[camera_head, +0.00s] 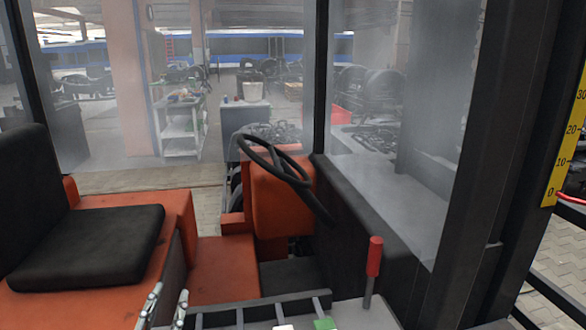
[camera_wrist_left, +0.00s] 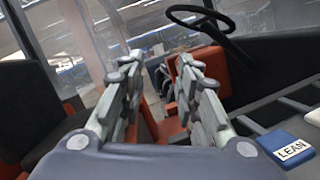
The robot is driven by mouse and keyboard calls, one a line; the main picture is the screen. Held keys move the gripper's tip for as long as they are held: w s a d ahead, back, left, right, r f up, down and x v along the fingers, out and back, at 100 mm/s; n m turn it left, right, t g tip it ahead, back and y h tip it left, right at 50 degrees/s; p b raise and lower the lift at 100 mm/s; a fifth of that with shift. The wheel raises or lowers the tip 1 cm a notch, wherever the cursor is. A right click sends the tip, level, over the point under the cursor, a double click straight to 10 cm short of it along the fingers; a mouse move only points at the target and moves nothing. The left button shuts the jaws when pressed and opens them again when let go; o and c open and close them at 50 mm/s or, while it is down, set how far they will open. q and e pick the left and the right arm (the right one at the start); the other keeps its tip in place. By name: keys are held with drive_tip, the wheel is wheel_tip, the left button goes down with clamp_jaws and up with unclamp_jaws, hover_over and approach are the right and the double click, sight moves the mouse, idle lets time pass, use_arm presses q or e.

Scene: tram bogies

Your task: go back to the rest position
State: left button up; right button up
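My left gripper (camera_head: 166,300) shows at the bottom of the head view, in front of the orange seat base. In the left wrist view its two grey fingers (camera_wrist_left: 160,66) stand apart with nothing between them, so it is open and empty. It points towards the steering wheel and touches nothing that I can see. My right gripper is not in view.
I face a vehicle cab with a black seat (camera_head: 95,245), a steering wheel (camera_head: 285,170) and a red-handled lever (camera_head: 374,258). A dark post (camera_head: 490,150) stands at the right.

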use_arm(q)
drive_tip(key=s+d+r+m+h, duration=0.2)
drive_tip(key=s+d+m+h, duration=0.1)
drive_tip(key=d+m+h, duration=0.6)
drive_tip(key=s+d+f+m+g+h, duration=0.1)
drive_tip(key=s+d+f+m+g, duration=0.4)
drive_tip(key=f+m, duration=0.3)
drive_tip(key=s+d+f+m+g, duration=0.4)
drive_tip(key=f+m+g, duration=0.15)
drive_tip(key=m, duration=0.55)
drive_tip(key=s+a+f+m+g+y, duration=0.5)
drive_tip(key=s+a+f+g+y, duration=0.3)
drive_tip(key=s+a+f, duration=0.55)
wheel_tip(320, 180, down, 26)
drive_tip(key=f+y+b, duration=0.1)
drive_tip(key=s+a+f+g+b, duration=0.1)
drive_tip(key=s+a+f, duration=0.1)
drive_tip(key=s+f, duration=1.5)
drive_tip(key=shift+s+a+f+m+y, duration=0.25)
drive_tip(key=shift+m+y, duration=0.05)
drive_tip(key=shift+m, duration=0.1)
